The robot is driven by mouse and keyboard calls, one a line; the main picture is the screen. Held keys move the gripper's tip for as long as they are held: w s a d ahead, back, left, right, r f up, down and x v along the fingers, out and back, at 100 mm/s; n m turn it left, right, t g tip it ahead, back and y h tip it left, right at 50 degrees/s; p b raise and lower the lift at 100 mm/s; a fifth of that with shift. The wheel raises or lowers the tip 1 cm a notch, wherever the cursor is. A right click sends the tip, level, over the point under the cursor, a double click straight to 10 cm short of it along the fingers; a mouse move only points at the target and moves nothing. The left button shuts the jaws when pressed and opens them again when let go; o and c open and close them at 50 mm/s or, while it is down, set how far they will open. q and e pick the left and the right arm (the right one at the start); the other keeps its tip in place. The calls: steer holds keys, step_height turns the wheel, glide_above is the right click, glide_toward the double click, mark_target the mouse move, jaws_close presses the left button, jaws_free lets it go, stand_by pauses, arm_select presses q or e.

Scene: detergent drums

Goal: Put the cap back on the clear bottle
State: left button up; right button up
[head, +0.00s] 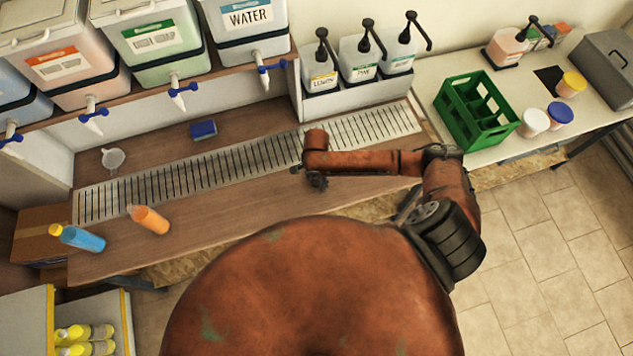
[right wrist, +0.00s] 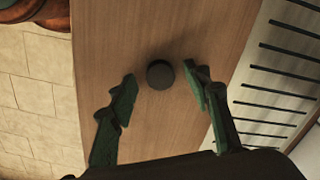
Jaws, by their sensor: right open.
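A small dark round cap (right wrist: 160,74) lies on the wooden counter in the right wrist view, between the fingertips and apart from both. My right gripper (right wrist: 161,76) is open around it, fingers pointing at the counter. In the head view my right gripper (head: 308,178) is small and dark above the counter, and I cannot make out the cap there. My left gripper is not in view.
A slotted metal drain strip (head: 240,168) runs along the counter behind my gripper. A white cup (head: 112,158) and a blue sponge (head: 204,130) are behind it. A green crate (head: 475,112) stands on the right table. The counter's middle is clear.

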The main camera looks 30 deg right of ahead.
steer(key=shift+c, duration=0.4)
steer(key=c, duration=0.7)
steer(key=shift+o, duration=0.2)
steer(key=shift+r, duration=0.1)
steer(key=shift+r, duration=0.55)
steer(key=s+a+r+p, duration=0.2)
steer(key=s+a+r, duration=0.4)
steer(key=a+r, duration=0.5)
steer(key=shift+a+r, duration=0.4)
steer(key=shift+a, duration=0.5)
